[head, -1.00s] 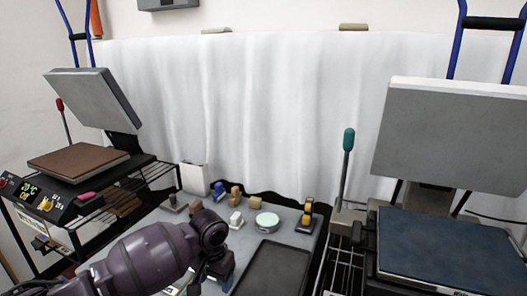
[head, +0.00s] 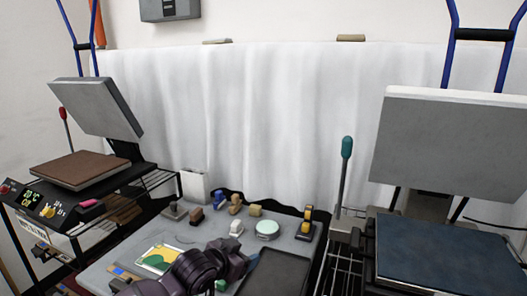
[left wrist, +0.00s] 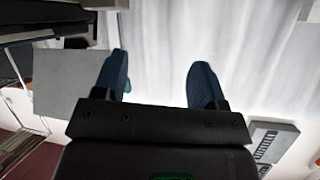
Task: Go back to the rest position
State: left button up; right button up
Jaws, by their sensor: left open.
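My left arm (head: 205,270) shows at the bottom of the head view, in front of the work table (head: 113,262). A yellow, white and green printed sheet (head: 158,257) lies on the table just left of my arm. My right gripper is in neither view.
A heat press with a brown plate (head: 80,168) stands open at left. Another with a dark blue plate (head: 445,255) stands open at right. Several small stamps and a round pale green tin (head: 267,228) sit behind my arm. A black tray (head: 272,278) lies to its right.

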pick_arm(q)
jog(key=s+a+f+n+y, duration=0.2)
jog(key=s+a+f, duration=0.5)
jog(key=s, duration=0.4)
jog(key=s+a+f+n+y, duration=0.2)
jog(key=s+a+f, duration=0.5)
jog(key=s, duration=0.4)
jog(key=s+a+f+n+y, duration=0.3)
jog(key=s+a+f, duration=0.5)
jog(key=s, duration=0.3)
jog(key=shift+s+f+n, duration=0.3)
jog(key=shift+s, duration=0.1)
